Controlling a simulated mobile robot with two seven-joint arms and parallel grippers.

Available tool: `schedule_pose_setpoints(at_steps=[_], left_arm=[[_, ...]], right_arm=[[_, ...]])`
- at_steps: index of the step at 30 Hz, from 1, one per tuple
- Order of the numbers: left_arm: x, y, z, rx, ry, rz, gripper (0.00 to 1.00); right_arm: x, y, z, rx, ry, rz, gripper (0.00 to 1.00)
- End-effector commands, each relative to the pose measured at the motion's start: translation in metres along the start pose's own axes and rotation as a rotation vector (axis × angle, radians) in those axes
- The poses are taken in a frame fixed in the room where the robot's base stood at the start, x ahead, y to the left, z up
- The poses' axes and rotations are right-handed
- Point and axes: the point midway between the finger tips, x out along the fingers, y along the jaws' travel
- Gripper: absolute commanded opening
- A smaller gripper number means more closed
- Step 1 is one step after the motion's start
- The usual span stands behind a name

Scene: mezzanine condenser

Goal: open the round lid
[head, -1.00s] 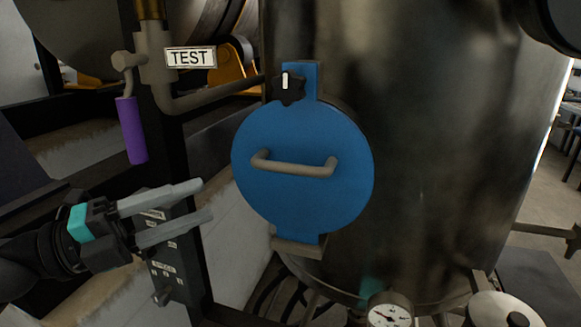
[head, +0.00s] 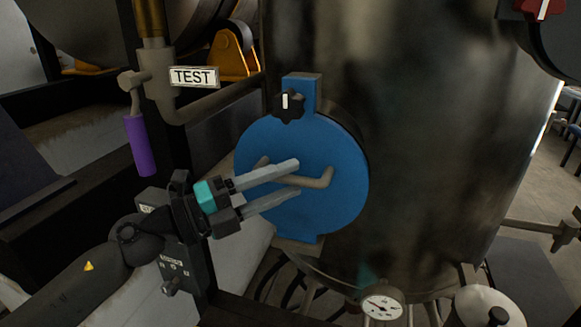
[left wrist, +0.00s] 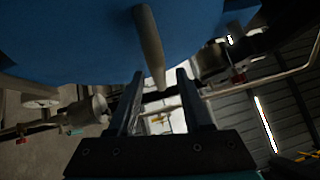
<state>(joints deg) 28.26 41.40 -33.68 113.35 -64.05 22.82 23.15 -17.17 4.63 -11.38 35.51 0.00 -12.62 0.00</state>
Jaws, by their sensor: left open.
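The round blue lid (head: 345,205) sits closed against the side of a dark metal tank. A black knob (head: 288,105) with a white mark is on the blue bracket at its top. A grey bar handle (head: 318,180) crosses the lid's middle; its left part is partly hidden by my gripper. My left gripper (head: 298,177) is open in front of the lid, its two fingers pointing right near the handle. In the left wrist view the handle (left wrist: 150,48) reaches down toward the gap between the open fingers (left wrist: 160,78). I cannot tell whether they touch it. My right gripper is not in view.
A purple-handled lever (head: 141,145) hangs from the pipe at left, near a TEST sign (head: 194,77). A pressure gauge (head: 382,307) is below the tank. A red knob (head: 541,8) is at the upper right. A dark frame post stands behind my left arm.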

Motion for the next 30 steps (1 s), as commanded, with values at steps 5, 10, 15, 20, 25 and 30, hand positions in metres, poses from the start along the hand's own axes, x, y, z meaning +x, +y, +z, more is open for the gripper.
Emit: schedule_pose_setpoints(at_steps=[5, 10, 15, 20, 25, 30], left_arm=[[0.0134, -0.0003, -0.0001, -0.001, 0.001, 0.000, 0.50], [0.0156, 0.0006, -0.0004, 0.000, 0.000, 0.001, 0.50], [0.0153, 0.0007, -0.0004, 0.000, 0.000, 0.001, 0.47], [0.0151, 0.0007, -0.0004, 0.000, 0.000, 0.001, 0.29], [0.0150, 0.0006, -0.0004, 0.000, 0.000, 0.001, 0.10], [0.0149, 0.0006, -0.0004, 0.000, 0.000, 0.001, 0.00]], right_arm=[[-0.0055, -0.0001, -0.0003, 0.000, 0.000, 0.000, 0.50], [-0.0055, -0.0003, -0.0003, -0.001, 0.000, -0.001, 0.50], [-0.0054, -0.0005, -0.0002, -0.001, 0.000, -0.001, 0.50], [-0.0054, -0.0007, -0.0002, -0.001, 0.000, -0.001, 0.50], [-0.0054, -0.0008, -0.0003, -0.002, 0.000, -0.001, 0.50], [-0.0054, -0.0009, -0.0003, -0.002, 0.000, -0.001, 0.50]])
